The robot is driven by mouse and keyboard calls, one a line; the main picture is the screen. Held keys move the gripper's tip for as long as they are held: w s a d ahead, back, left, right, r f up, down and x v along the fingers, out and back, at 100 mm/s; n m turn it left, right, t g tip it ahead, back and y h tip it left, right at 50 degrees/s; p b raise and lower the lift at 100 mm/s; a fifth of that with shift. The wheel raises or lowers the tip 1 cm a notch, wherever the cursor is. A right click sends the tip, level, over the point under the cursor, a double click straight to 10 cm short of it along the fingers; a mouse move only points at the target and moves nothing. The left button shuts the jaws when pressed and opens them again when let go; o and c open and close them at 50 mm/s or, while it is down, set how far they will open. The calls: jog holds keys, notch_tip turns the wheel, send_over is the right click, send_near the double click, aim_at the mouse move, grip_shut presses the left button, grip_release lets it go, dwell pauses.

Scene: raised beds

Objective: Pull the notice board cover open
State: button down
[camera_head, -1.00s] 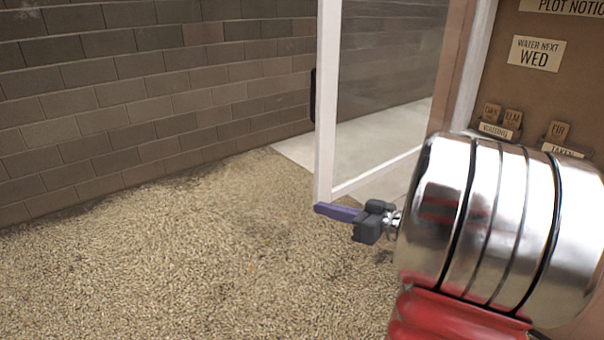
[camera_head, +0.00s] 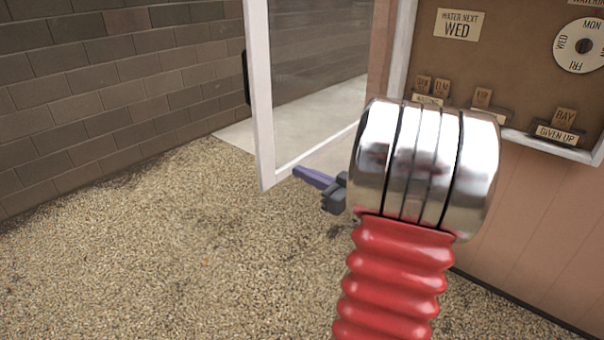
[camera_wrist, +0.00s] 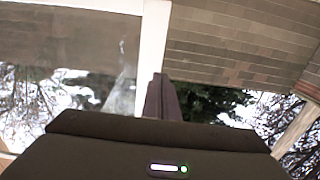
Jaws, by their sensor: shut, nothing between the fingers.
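The notice board cover, a clear pane in a white frame (camera_head: 261,120), stands swung out from the board, at a wide angle to it. A dark handle (camera_head: 247,78) shows on its free edge. The notice board (camera_head: 511,88) is brown with a white frame, and its inside is exposed. My gripper (camera_head: 297,171), with purple fingers, is shut and empty near the cover's lower free corner, on the board side of the upright. I cannot tell whether it touches. In the wrist view my fingers (camera_wrist: 160,82) point toward the white upright (camera_wrist: 152,45).
The board carries a "Water next Wed" card (camera_head: 457,24), a day dial (camera_head: 580,45) and small wooden name tags. A grey block wall (camera_head: 110,85) stands at the left. The gravel ground (camera_head: 160,250) in front of it is clear.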

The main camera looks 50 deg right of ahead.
send_near(261, 154)
jog(key=w, duration=0.5)
jog(key=shift+w+a+f, duration=0.1)
jog(key=shift+w+a, duration=0.05)
jog(key=shift+w, duration=0.6)
